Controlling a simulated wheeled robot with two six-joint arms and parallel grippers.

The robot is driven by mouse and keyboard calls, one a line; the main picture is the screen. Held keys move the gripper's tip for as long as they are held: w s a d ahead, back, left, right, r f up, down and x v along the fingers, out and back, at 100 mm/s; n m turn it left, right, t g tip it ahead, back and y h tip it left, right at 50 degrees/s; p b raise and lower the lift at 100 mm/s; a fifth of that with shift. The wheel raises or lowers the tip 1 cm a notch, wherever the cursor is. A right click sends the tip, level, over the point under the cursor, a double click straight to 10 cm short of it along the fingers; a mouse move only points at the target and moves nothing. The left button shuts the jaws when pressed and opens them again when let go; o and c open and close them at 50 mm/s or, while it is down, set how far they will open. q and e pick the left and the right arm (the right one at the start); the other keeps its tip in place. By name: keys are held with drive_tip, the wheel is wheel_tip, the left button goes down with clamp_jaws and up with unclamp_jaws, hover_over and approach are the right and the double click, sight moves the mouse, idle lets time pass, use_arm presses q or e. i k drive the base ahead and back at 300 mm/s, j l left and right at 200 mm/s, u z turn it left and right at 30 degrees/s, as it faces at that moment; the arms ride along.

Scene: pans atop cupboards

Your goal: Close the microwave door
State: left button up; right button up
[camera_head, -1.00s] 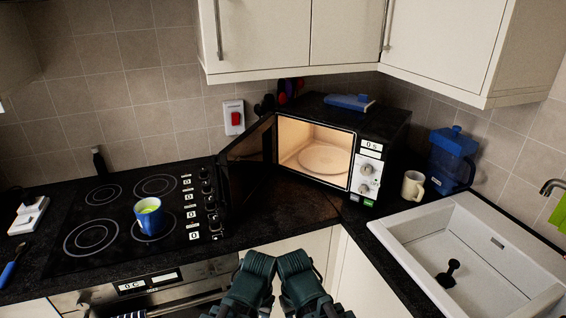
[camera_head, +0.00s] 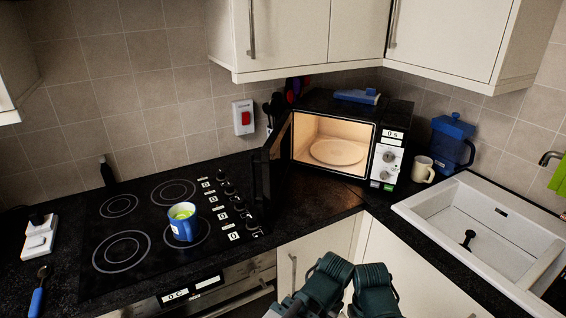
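The black microwave (camera_head: 398,112) stands in the back corner of the counter, its lit inside and round turntable plate (camera_head: 338,152) showing. Its dark door (camera_head: 264,186) is open, swung out on the left side toward the hob and seen nearly edge-on. My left gripper (camera_head: 337,262) and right gripper (camera_head: 372,270) are side by side at the bottom of the view, in front of the counter. Both are well short of the microwave and touch neither it nor the door. Their fingertips are too unclear to show any opening.
A blue mug (camera_head: 183,228) stands on the hob (camera_head: 105,232) left of the door. A cream mug (camera_head: 423,170) and blue water jug (camera_head: 451,142) stand right of the microwave. The sink (camera_head: 440,205) is at right. The counter (camera_head: 312,208) before the microwave is clear.

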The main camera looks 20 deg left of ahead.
sight(275, 161)
drive_tip(key=k+j+z, duration=0.1)
drive_tip(key=k+j, duration=0.15)
drive_tip(key=j, duration=0.3)
drive_tip(key=k+j+z, duration=0.15)
drive_tip(key=j, duration=0.4)
drive_tip(key=k+j+z, duration=0.1)
drive_tip(key=k+j, duration=0.3)
drive_tip(key=k+j+z, duration=0.1)
drive_tip(key=k+j, duration=0.25)
drive_tip(key=j, duration=0.2)
drive_tip(key=k+j, duration=0.45)
drive_tip(key=j, duration=0.3)
drive_tip(key=i+l+u, duration=0.1)
drive_tip(key=i+l, duration=0.15)
drive_tip(key=i, duration=0.2)
drive_tip(key=i+l+u, duration=0.15)
drive_tip(key=i, duration=0.3)
drive_tip(key=l, duration=0.1)
